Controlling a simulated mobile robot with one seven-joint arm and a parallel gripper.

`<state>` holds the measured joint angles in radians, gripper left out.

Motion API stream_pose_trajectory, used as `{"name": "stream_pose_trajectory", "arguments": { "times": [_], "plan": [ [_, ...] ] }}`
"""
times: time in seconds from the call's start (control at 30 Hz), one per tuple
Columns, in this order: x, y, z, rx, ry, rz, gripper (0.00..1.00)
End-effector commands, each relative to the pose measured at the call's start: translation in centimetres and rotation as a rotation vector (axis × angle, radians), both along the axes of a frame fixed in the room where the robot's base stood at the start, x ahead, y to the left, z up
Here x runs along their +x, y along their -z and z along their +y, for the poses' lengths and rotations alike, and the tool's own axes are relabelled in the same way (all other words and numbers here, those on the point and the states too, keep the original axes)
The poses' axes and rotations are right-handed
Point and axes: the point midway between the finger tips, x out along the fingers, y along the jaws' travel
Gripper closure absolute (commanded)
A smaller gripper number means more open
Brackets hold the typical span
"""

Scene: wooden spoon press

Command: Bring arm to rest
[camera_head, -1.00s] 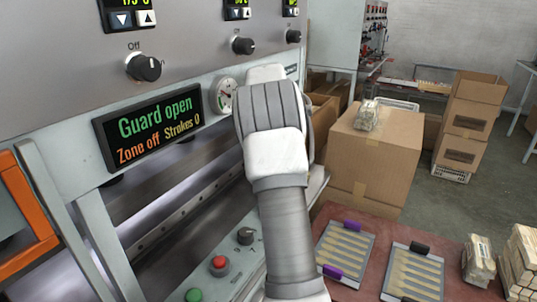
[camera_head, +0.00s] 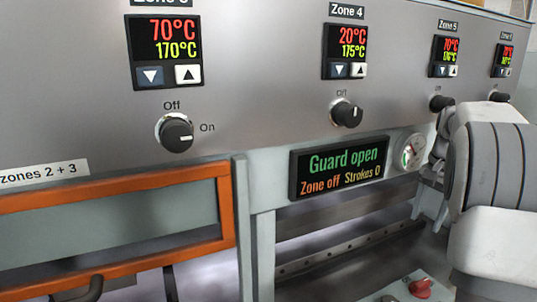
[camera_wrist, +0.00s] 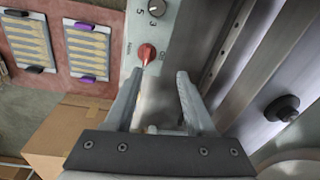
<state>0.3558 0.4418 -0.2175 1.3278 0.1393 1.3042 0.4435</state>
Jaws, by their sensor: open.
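My gripper (camera_wrist: 157,95) shows in the wrist view with its two fingers spread apart and nothing between them. It is over the front edge of the press, near a red knob (camera_wrist: 147,53) on the control strip. In the head view my arm stands at the right edge, in front of the press, and part of it hides the gauge side of the panel. The gripper fingertips are hard to make out there. The press display (camera_head: 338,166) reads "Guard open", "Zone off" and "Strokes 0".
An orange guard frame (camera_head: 228,212) stands at the left of the press opening. Zone knobs (camera_head: 346,113) stick out of the panel. In the wrist view, a cardboard box (camera_wrist: 62,132) is at lower left, and trays of wooden spoons (camera_wrist: 87,50) lie on a reddish table at upper left.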

Motion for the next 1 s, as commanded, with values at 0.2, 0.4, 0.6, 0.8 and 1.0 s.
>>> {"name": "stream_pose_trajectory", "arguments": {
  "times": [0.2, 0.4, 0.6, 0.8, 1.0],
  "plan": [
    [-3.7, -3.9, 7.0, -0.025, -0.192, -0.086, 0.45],
    [-8.1, -5.6, 12.8, -0.062, -0.375, -0.158, 0.45],
    [-13.2, -5.8, 17.8, -0.114, -0.561, -0.224, 0.45],
    [-18.6, -4.5, 21.9, -0.18, -0.748, -0.288, 0.45],
    [-23.0, -2.2, 24.4, -0.248, -0.904, -0.34, 0.45]
  ]
}}
